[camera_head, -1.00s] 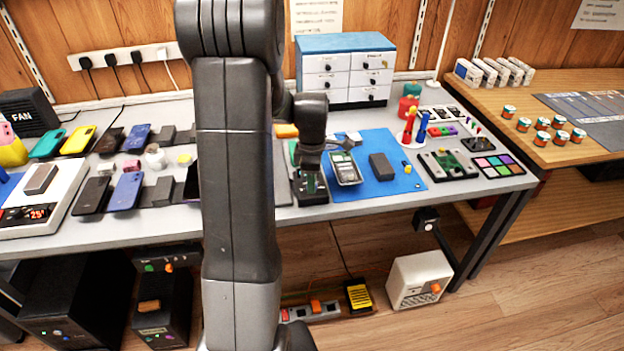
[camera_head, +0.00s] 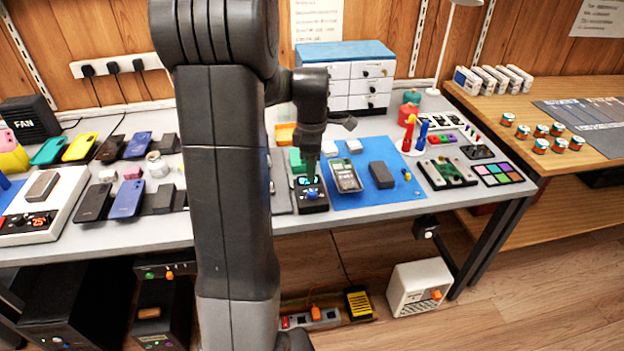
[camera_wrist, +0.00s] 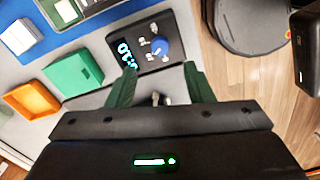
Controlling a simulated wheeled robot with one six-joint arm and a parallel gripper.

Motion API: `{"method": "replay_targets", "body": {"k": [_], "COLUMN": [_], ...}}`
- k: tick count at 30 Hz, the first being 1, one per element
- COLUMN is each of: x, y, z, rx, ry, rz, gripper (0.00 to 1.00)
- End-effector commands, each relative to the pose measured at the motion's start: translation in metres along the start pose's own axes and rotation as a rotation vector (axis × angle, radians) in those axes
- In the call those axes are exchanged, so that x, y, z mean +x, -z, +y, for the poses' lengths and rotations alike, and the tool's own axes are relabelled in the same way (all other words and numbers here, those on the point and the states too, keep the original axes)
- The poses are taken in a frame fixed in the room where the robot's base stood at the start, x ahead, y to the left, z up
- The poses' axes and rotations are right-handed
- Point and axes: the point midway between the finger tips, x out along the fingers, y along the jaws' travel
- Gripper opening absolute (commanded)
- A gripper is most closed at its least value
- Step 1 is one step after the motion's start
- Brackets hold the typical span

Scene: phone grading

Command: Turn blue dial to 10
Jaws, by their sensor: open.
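The blue dial (camera_wrist: 160,48) sits on a black box (camera_wrist: 148,22) with small pale knobs or marks around it. A lit cyan display (camera_wrist: 125,53) on the box shows digits turned sideways, too small to read surely. In the head view my gripper (camera_head: 309,176) points down over the box.
A blue mat (camera_head: 400,198) with an opened phone (camera_head: 345,176) and a dark block (camera_head: 381,174) lies right of the box. A green block (camera_wrist: 72,73) and an orange tray (camera_wrist: 30,100) stand close by. My arm hides part of the bench.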

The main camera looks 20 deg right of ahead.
Motion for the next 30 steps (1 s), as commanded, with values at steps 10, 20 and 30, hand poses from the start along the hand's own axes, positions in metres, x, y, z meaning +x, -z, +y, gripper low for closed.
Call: {"method": "replay_targets", "body": {"k": [10,20,30], "x": [-0.055,-0.059,-0.036], "y": [0.000,0.000,0.000], "z": [0.000,0.000,0.000], "rx": [0.000,0.000,0.000], "ry": [-0.001,0.000,0.004], "rz": [0.000,0.000,0.000], "gripper": [0.47,0.47,0.47]}}
